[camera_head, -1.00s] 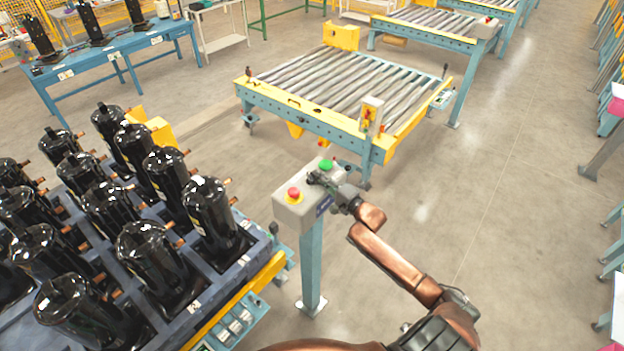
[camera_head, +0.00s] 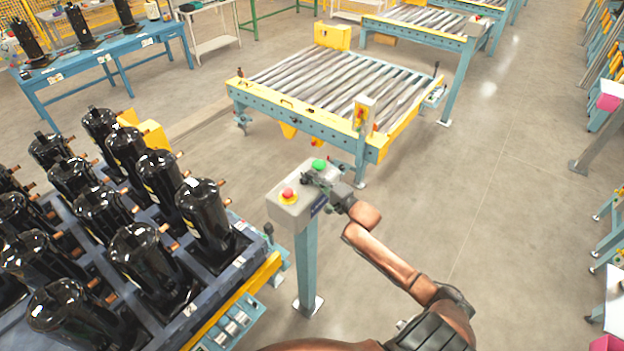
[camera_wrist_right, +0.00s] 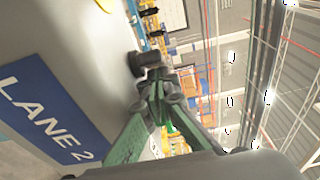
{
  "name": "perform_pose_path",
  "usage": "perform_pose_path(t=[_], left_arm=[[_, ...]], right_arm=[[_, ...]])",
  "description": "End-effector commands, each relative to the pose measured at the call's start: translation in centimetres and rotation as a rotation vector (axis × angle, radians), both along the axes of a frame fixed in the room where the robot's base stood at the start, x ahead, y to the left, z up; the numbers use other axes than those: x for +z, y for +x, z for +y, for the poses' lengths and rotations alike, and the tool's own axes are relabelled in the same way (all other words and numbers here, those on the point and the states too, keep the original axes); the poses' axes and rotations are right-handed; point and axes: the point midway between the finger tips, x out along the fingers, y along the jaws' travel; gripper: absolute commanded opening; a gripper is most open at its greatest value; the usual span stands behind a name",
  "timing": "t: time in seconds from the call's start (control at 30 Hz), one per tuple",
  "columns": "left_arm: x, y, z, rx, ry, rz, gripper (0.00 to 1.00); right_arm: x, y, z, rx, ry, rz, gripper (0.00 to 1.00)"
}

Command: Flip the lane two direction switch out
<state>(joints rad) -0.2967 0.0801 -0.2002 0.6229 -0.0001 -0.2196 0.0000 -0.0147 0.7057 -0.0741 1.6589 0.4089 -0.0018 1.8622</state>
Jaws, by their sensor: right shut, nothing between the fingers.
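The lane two control box (camera_head: 296,202) is a grey box on a blue-grey post, with a red button on a yellow base (camera_head: 288,196) and a green button (camera_head: 319,165) on top. Its blue "LANE 2" label (camera_wrist_right: 42,108) shows in the right wrist view. A black switch knob (camera_wrist_right: 140,64) stands out from the box face there. My right gripper (camera_head: 311,178) is at the box top between the two buttons; its fingertips (camera_wrist_right: 158,78) are closed, empty, and right at the knob. I cannot tell whether they touch it. My left gripper is not in view.
A pallet with several black compressors (camera_head: 205,215) stands left of the post. A roller conveyor (camera_head: 330,85) with a yellow-edged frame and its own small box (camera_head: 363,112) lies beyond. The floor (camera_head: 500,170) to the right is clear.

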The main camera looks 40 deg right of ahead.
Motion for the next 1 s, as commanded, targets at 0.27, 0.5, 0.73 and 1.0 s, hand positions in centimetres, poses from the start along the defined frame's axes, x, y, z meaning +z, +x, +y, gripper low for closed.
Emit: perform_pose_path(t=[0.27, 0.5, 0.73, 1.0], left_arm=[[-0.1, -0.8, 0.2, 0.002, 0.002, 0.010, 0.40], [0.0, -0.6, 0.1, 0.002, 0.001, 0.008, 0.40], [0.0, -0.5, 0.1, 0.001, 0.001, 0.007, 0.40], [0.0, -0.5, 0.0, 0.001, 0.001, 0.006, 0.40]], right_arm=[[0.0, 0.0, 0.0, 0.000, 0.000, 0.000, 0.00], [-0.2, -2.4, -0.3, 0.000, 0.000, 0.003, 0.00], [-0.1, -7.3, -0.8, 0.000, -0.001, 0.002, 0.00], [-0.1, -11.2, -1.2, 0.000, 0.000, 0.001, 0.00]])
